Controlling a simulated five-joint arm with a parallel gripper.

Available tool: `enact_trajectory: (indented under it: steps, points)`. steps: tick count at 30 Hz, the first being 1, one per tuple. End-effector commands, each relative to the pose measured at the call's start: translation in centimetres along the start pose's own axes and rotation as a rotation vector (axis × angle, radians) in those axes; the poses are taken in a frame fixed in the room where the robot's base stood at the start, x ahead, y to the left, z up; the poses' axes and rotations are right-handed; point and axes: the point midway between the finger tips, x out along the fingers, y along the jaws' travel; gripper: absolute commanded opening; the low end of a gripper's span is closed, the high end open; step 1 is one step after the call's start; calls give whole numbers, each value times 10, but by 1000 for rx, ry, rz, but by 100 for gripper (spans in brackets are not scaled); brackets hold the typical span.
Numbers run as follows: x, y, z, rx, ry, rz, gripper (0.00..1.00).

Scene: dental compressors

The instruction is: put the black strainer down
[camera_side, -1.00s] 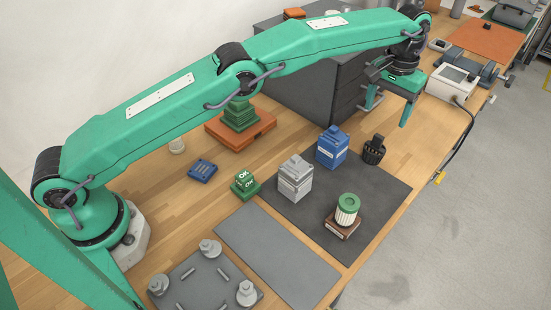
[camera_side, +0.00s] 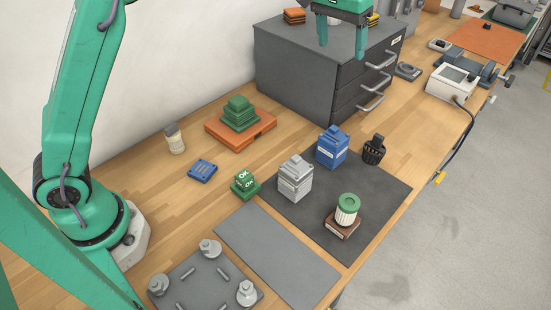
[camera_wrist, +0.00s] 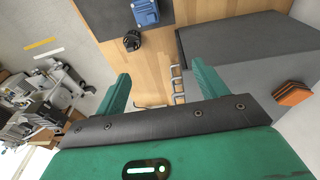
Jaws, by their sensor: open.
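The black strainer (camera_side: 374,150) stands on the wooden bench at the back edge of the dark mat, right of the blue block. It also shows in the wrist view (camera_wrist: 132,41), near the top. My gripper (camera_side: 342,45) is high over the dark grey drawer cabinet in the side view, well apart from the strainer. In the wrist view its two green fingers (camera_wrist: 161,80) are spread wide with nothing between them.
The drawer cabinet (camera_side: 300,70) has handles jutting toward the bench. The dark mat (camera_side: 300,215) bears a blue block (camera_side: 332,148), a grey block (camera_side: 295,180) and a green-topped filter (camera_side: 347,208). An orange stack (camera_side: 293,16) sits on the cabinet. Bare wood lies right of the strainer.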

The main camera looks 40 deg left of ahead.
Motion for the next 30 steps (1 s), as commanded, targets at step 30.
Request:
enact_trajectory:
  steps: [30]
  points:
    - [-67,-119,203,3,223,-9,72]
